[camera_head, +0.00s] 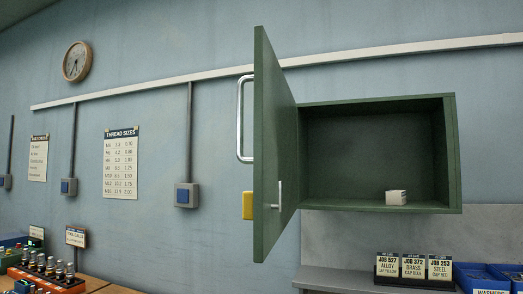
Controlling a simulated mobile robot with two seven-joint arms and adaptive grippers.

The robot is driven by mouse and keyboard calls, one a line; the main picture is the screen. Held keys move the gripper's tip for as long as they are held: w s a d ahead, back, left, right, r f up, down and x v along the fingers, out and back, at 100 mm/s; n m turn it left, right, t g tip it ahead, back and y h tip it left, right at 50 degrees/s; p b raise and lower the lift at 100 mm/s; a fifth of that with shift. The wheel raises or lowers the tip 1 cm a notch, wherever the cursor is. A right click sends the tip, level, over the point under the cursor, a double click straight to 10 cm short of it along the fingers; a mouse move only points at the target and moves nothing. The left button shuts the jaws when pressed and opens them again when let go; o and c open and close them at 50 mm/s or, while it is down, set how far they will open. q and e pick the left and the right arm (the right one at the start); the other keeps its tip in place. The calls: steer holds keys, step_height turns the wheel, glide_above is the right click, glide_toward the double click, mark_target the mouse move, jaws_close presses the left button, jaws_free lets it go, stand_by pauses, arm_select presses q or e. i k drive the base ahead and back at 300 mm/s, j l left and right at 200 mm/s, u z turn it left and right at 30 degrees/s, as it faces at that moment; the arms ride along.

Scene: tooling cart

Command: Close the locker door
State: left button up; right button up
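A green wall locker (452,150) hangs at the right of the head view. Its door (272,150) is hinged on the left side and stands wide open, swung out toward me. A pale bar handle (240,118) shows on the door's outer face. A small metal latch piece (280,196) shows on its inner face. A small white block (396,197) sits on the locker floor toward the right. Neither of my grippers is in view.
Below the locker is a grey shelf (340,278) with job cards (413,267) and blue bins (482,277). At the lower left a red rack (45,280) holds several tools on a bench. The wall left of the door has switch boxes (187,195) and posters.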

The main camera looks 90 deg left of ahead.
mark_target(273, 160)
steer(key=k+j+u, duration=0.5)
steer(key=u, duration=1.95)
